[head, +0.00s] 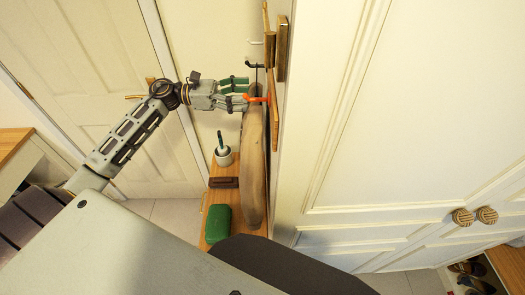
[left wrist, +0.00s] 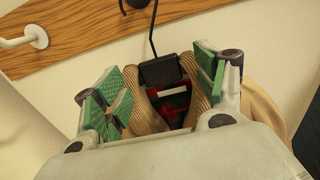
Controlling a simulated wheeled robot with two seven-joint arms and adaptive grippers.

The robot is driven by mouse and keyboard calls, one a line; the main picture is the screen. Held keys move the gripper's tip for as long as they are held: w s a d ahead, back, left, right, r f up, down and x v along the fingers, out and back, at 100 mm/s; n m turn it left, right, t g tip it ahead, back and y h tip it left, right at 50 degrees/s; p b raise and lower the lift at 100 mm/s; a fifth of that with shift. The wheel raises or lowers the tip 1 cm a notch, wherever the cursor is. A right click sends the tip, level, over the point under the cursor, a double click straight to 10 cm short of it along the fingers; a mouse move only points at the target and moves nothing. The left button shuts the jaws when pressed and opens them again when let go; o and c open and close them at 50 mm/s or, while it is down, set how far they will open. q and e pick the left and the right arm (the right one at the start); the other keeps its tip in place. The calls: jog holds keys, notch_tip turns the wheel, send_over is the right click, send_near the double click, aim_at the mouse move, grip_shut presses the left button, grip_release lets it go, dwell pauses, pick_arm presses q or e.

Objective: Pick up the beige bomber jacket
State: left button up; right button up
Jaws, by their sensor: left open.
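The beige bomber jacket (head: 254,165) hangs upright and edge-on below a hook on the wall. In the left wrist view, its collar (left wrist: 196,88) surrounds a dark red lining with a pale label, under a black hanger (left wrist: 162,71). My left gripper (head: 241,92) is open at the top of the jacket, beside the collar. In the left wrist view, its green-padded fingers (left wrist: 160,85) stand on either side of the collar and hanger. Contact between pads and cloth cannot be told. My right gripper is not in view.
A wooden hook rail (head: 281,50) runs along the wall; a white hook (left wrist: 38,37) is nearby. Below are a wooden bench (head: 210,232), a green case (head: 218,223), a brown item (head: 224,182) and a cup (head: 223,156). A white cupboard (head: 415,120) stands close at right.

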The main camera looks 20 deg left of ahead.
aim_at(253, 104)
pick_arm(q)
jog(key=shift+p+x, duration=0.9)
jog(key=shift+x, duration=0.7)
jog(key=shift+p+x, duration=0.3)
jog(key=shift+x, duration=0.55)
jog(key=shift+c, duration=1.2)
grip_shut()
